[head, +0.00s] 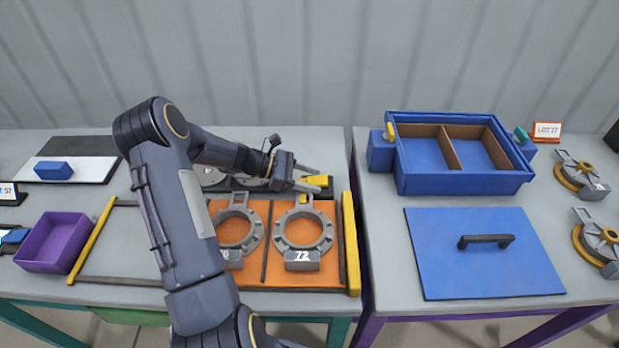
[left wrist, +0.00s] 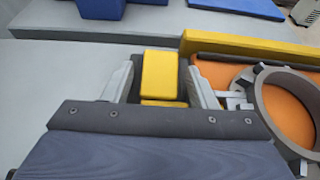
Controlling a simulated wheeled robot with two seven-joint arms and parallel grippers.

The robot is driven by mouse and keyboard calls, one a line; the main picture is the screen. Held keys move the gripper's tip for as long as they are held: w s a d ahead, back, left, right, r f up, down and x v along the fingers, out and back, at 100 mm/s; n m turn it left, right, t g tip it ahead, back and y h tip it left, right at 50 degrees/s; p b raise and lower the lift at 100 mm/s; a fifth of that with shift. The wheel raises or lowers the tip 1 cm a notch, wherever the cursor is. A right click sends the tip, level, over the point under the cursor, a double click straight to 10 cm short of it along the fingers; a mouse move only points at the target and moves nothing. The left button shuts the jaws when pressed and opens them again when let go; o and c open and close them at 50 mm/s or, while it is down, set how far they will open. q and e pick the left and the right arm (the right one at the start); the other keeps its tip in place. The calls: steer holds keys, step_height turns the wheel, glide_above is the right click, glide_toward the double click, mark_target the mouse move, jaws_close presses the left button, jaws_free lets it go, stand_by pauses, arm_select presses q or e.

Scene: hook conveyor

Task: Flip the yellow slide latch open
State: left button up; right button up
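A yellow block that looks like the slide latch (head: 313,181) sits at the back edge of the orange tray, on a dark base. It also shows in the left wrist view (left wrist: 160,74). My left gripper (head: 319,180) is open, with one finger on each side of this block. In the left wrist view, gaps show between the block and both fingers of the gripper (left wrist: 160,65). Part of the block's near end is hidden by the gripper body. My right gripper is not in view.
The orange tray (head: 256,272) holds grey rings and has a yellow rail (head: 350,245) at its right. A blue box (head: 450,184) with a yellow tab (head: 390,130) and a blue lid (head: 480,275) are on the right table. A purple bin (head: 52,258) stands left.

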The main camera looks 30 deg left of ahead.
arm_select(q)
steer(key=c, duration=0.8)
steer(key=shift+r+g+p, duration=0.25)
steer(key=shift+g+p, duration=0.05)
steer(key=shift+p, duration=0.1)
steer(key=y+p, duration=0.1)
steer(key=p, duration=0.1)
steer(key=g+y+p, duration=0.1)
steer(key=y, duration=0.1)
steer(key=shift+w+d+r+p, duration=0.15)
steer(key=shift+d+r+p, duration=0.2)
steer(key=shift+r, duration=0.05)
steer(key=shift+f+g+y+p, duration=0.3)
steer(key=shift+g+y, duration=0.1)
steer(key=shift+g, duration=0.1)
steer(key=o, duration=1)
steer(key=shift+a, duration=0.1)
